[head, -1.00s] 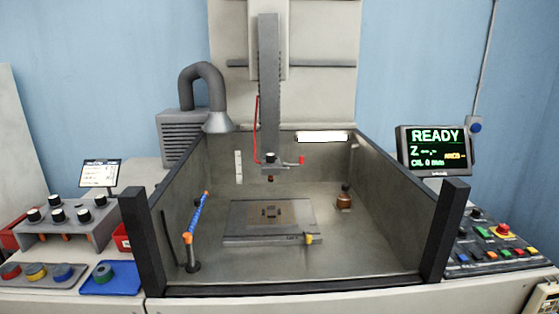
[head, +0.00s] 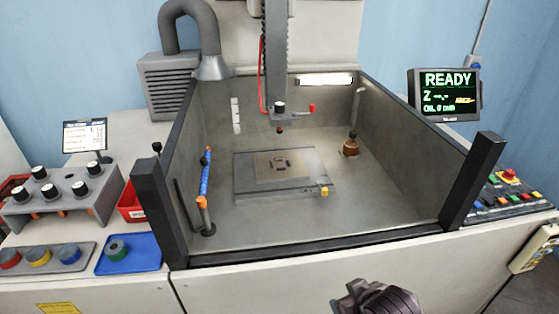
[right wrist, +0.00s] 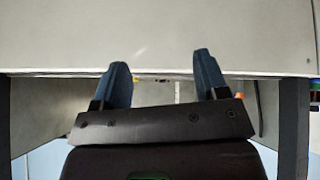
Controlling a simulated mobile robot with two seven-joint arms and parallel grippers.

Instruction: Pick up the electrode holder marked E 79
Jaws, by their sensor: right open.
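Several electrode holders with black tops stand in a grey rack (head: 68,200) at the left in the head view. One of them is a holder (head: 80,188) near the rack's right end. Any marks on them are too small to read, so I cannot tell which is E 79. A dark part of my arm shows at the bottom of the head view, in front of the machine. My right gripper (right wrist: 163,75) is open and empty in the right wrist view, with a pale panel beyond its fingers. My left gripper is not in view.
A grey tray (head: 84,258) with red, yellow and blue rings and a blue tray (head: 145,262) with a green ring lie in front of the rack. The machine tank (head: 300,225) has dark corner posts; a blue-orange nozzle (head: 205,180) stands inside. A red bin (head: 130,210) is beside it.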

